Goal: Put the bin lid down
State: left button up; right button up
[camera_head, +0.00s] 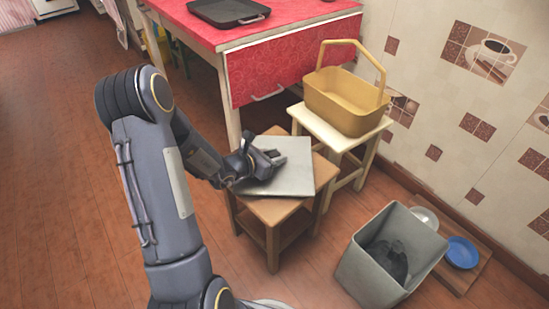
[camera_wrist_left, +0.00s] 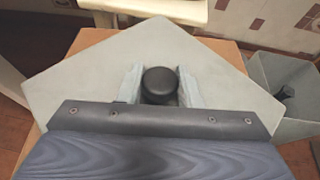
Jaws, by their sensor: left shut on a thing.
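The bin lid (camera_head: 292,178) is a flat grey square plate over the top of a small wooden stool (camera_head: 272,210). In the left wrist view the lid (camera_wrist_left: 90,75) fills the middle, with a round black knob (camera_wrist_left: 160,84) on it. My left gripper (camera_head: 270,158) is at the lid's knob, its fingers on either side of it and shut on it. Whether the lid rests fully on the stool is hard to tell. The grey bin (camera_head: 372,270) stands open on the floor at the right, with dark stuff inside. My right gripper is not in view.
A yellow basket (camera_head: 340,105) stands on a pale stool (camera_head: 335,133) behind. A red-covered table (camera_head: 290,52) holds a dark tray (camera_head: 228,12). A blue bowl (camera_head: 462,252) and a clear dish (camera_head: 425,217) lie by the wall on a board (camera_head: 463,278). Floor at left is clear.

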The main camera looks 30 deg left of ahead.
pick_arm(q)
jog(key=shift+r, duration=0.15)
jog(key=o, duration=0.6)
jog(key=shift+f, duration=0.25)
jog(key=o, duration=0.5)
jog(key=shift+r, duration=0.1)
jog(key=shift+c, duration=0.2)
